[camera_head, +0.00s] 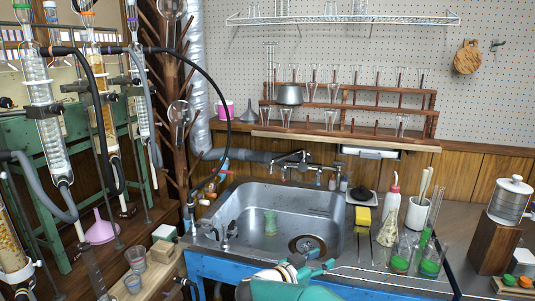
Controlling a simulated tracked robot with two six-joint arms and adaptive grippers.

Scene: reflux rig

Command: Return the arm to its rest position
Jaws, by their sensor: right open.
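My right gripper (292,271) shows at the bottom middle of the head view, with my teal arm below it. It is at the front edge of the sink (338,207), over the blue front of the bench in the picture. It is open, and I see nothing held in it. Parts of its fingers are hard to make out at this size. My left gripper is not in view.
A greenish glass (270,223) stands in the sink. Flasks with green liquid (430,266), a wash bottle (392,204) and a yellow sponge (362,216) are right of it. Reflux glassware (45,110) stands at left, with beakers (136,258) below. The sink is otherwise mostly empty.

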